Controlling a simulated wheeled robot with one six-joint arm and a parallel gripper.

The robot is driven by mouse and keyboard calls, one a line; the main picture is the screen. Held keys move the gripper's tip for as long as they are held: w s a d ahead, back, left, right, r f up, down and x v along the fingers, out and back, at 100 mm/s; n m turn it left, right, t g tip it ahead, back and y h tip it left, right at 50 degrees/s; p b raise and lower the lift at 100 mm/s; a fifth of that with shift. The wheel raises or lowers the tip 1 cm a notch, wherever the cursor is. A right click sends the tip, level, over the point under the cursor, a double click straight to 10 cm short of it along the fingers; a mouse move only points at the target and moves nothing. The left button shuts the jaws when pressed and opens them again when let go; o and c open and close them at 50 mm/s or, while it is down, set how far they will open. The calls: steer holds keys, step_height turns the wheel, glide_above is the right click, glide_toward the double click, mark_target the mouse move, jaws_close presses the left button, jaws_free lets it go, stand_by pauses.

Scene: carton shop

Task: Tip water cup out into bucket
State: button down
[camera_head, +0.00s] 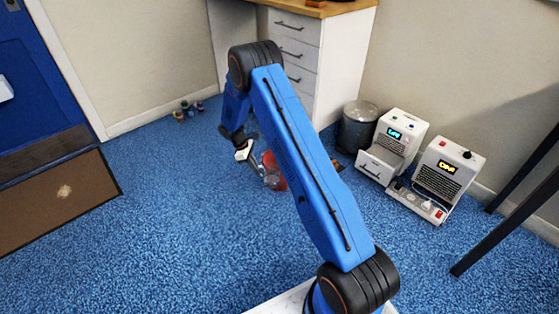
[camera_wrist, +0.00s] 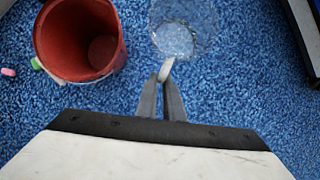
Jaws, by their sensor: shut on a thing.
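The clear water cup (camera_wrist: 190,22) is at the top middle of the wrist view. My gripper (camera_wrist: 166,84) is shut on its pale handle. The cup is above the blue carpet, and I cannot tell its exact tilt or how much water it holds. The red bucket (camera_wrist: 62,66) stands to the left of the cup in the wrist view, with its open mouth showing and a gap between them. In the head view, the cup (camera_head: 272,181) is beside my arm, and the red bucket (camera_head: 268,160) is mostly hidden behind the arm and cup.
A dark bin (camera_head: 358,130) and two white machines (camera_head: 385,150) stand along the right wall. A white drawer cabinet (camera_head: 330,60) is at the back. Small coloured things (camera_head: 188,109) lie by the wall. A brown mat (camera_head: 60,200) is at left.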

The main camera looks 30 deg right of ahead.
steer(key=w+a+f+n+t, duration=0.1)
steer(key=w+n+t, duration=0.5)
steer(key=w+n, duration=0.8)
steer(key=shift+w+a+n, duration=0.2)
steer(key=shift+w+n, duration=0.05)
steer(key=shift+n, duration=0.95)
